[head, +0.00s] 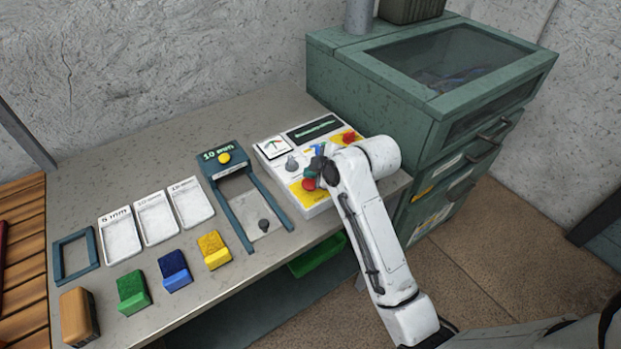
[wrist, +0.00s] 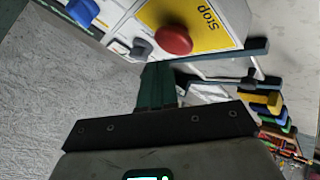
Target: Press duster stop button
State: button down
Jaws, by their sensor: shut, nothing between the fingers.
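The red stop button (head: 309,184) is a round mushroom cap on a yellow patch of the white control panel (head: 267,152). In the wrist view the red button (wrist: 174,40) shows whole, and its yellow label reads "Stop", upside down. My gripper (head: 316,163) is over the panel, just behind the red button in the head view. In the wrist view my shut, empty fingers (wrist: 158,70) end just below the button in the picture. I cannot tell how high they are above the panel, and no contact shows.
A grey knob (head: 292,164) and a blue knob (wrist: 83,10) are on the panel near my fingers. A second red control (head: 350,137) is at the panel's back right. A green cabinet (head: 420,122) stands at right. White trays (head: 121,236) and coloured blocks (head: 132,292) are at left.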

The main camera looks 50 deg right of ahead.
aim_at(313, 184)
notch_tip(313, 184, up, 5)
jog(key=p, duration=0.4)
jog(key=shift+p, duration=0.4)
dwell(0.7)
jog(key=s+a+f+m+g+y+b, duration=0.1)
jog(key=s+a+f+m+g+b, duration=0.15)
jog(key=s+a+f, duration=0.65)
jog(key=s+a+f+m+g, duration=0.2)
jog(key=s+f+m, duration=0.1)
jog(key=s, duration=0.5)
jog(key=s+a+f+m+g, duration=0.3)
jog(key=s, duration=0.5)
jog(key=shift+s+a+f+g+h+b, duration=0.25)
jog(key=shift+a+g+h+b, duration=0.1)
jog(key=shift+b, duration=0.1)
